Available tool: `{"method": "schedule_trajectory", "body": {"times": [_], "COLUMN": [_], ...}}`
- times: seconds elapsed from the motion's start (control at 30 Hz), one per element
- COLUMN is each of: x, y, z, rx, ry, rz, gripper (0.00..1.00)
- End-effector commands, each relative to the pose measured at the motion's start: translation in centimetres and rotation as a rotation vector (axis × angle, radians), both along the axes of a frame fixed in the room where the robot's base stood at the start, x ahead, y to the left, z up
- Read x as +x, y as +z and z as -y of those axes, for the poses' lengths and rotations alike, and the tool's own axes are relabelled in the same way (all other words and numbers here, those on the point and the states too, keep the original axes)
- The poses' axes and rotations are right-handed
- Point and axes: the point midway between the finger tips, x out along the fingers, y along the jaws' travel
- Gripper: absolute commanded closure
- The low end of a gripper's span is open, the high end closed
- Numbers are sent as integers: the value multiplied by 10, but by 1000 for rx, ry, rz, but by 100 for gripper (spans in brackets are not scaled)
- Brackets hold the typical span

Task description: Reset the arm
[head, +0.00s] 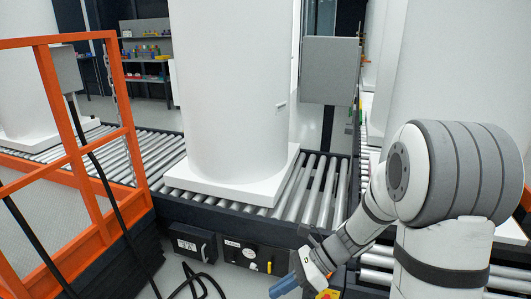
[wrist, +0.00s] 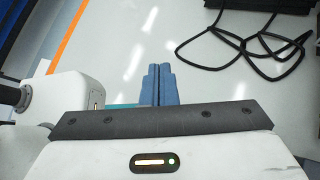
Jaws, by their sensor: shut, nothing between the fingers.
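My arm comes in at the right of the head view and bends down to the left. My gripper (head: 284,286) is low in front of the roller conveyor, with blue fingers. In the wrist view, the blue fingers of my gripper (wrist: 160,84) are pressed together with nothing between them. They point out over the light floor. The gripper appears to touch nothing.
A white tank (head: 232,90) stands upright on a white base (head: 235,186) on the roller conveyor (head: 322,190). An orange railing (head: 128,120) is at left. Black cables (wrist: 245,45) lie on the floor. A grey box (head: 329,70) is behind.

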Motion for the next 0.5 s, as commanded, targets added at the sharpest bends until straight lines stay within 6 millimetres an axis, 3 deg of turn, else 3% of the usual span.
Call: {"method": "schedule_trajectory", "body": {"times": [0.03, 0.3, 0.5], "x": [-12, -62, -82], "y": [30, 113, 172], "z": [4, 47, 85], "rx": [-48, -314, -519], "ry": [91, 644, 1070], "rz": [103, 611, 913], "gripper": [100, 100, 100]}}
